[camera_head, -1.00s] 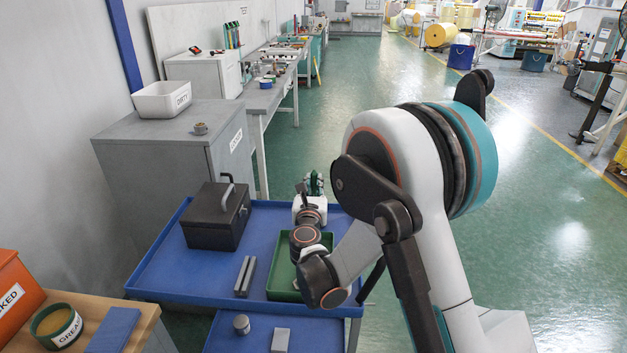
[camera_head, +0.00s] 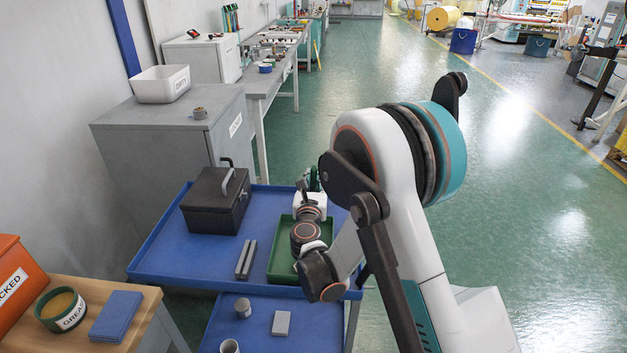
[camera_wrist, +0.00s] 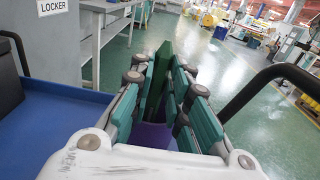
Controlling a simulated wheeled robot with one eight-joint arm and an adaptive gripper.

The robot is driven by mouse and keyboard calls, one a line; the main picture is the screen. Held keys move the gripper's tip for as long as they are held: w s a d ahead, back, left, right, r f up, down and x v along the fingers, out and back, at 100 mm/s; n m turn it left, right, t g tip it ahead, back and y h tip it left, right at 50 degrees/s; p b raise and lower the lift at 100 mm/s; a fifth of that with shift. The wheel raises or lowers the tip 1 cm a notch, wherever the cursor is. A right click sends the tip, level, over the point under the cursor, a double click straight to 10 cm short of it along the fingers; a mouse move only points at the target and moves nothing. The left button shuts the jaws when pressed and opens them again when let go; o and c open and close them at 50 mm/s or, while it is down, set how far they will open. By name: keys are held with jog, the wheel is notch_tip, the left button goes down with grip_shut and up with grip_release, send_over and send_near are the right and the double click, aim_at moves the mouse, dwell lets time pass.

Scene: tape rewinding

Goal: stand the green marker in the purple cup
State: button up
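My gripper (camera_wrist: 160,90) has teal-padded fingers and reaches over the far edge of the blue cart in the head view (camera_head: 311,180). A long dark green piece, which looks like the green marker (camera_wrist: 157,80), lies between the fingers in the wrist view. The fingers close in on it from both sides, and its tip reaches past them. A purple patch (camera_wrist: 152,136), which looks like part of the purple cup, shows low between the fingers. The rest of it is hidden by my gripper. I cannot make out a purple cup in the head view.
The blue cart (camera_head: 165,262) holds a black box (camera_head: 215,205), grey bars (camera_head: 245,260) and a green tray (camera_head: 283,265) under my arm. A grey locker (camera_head: 150,145) stands behind it. A wooden bench (camera_head: 150,300) is at the lower left. Open floor lies to the right.

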jog(key=o, duration=0.4)
jog(key=s, duration=0.7)
jog(key=shift+s+a, duration=0.1)
jog(key=shift+s, duration=0.15)
dwell(0.6)
